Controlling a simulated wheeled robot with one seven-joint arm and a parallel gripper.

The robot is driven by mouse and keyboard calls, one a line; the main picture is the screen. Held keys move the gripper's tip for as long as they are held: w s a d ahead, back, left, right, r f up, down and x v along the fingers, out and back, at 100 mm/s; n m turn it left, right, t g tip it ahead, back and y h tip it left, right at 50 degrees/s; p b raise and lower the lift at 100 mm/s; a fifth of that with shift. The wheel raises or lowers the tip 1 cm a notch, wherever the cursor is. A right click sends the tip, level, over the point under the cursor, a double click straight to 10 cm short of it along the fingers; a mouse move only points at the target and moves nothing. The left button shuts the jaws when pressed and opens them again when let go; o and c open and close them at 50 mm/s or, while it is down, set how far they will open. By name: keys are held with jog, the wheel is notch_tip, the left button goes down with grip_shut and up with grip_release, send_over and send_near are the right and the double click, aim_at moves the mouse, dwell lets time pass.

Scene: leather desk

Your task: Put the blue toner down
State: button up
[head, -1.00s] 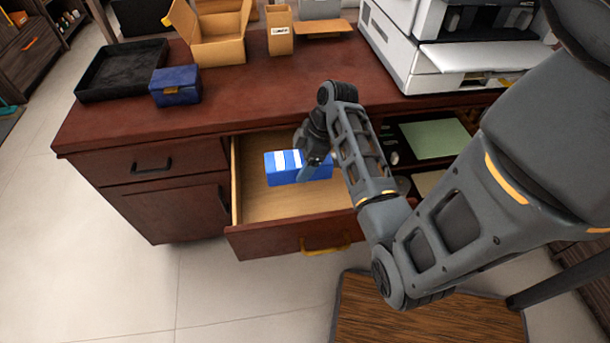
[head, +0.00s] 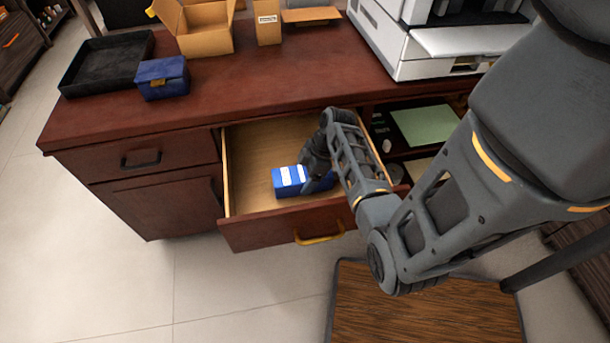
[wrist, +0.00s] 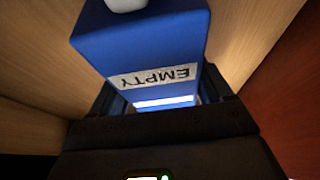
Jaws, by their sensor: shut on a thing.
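The blue toner (head: 290,181) is a blue box with white stripes, inside the open desk drawer (head: 262,233) in the head view. In the wrist view the toner (wrist: 150,45) fills the upper middle and bears a label reading EMPTY. My gripper (head: 318,176) is shut on the toner, and my arm hides part of it. In the wrist view the gripper body (wrist: 155,130) lies below the toner, with wooden drawer walls on both sides. I cannot tell whether the toner touches the drawer floor.
The drawer is otherwise empty, with bare wood behind and left of the toner. On the desktop (head: 235,93) stand a black tray (head: 105,68), a dark blue box (head: 162,78), cardboard boxes (head: 205,28) and a white printer (head: 440,60). An open shelf (head: 420,125) lies right of the drawer.

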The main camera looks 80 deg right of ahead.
jog(key=shift+f, duration=0.15)
jog(key=o, duration=1.3)
jog(key=shift+o, duration=0.2)
jog(key=shift+r, duration=0.2)
jog(key=v, duration=1.2)
jog(key=shift+p, duration=0.3)
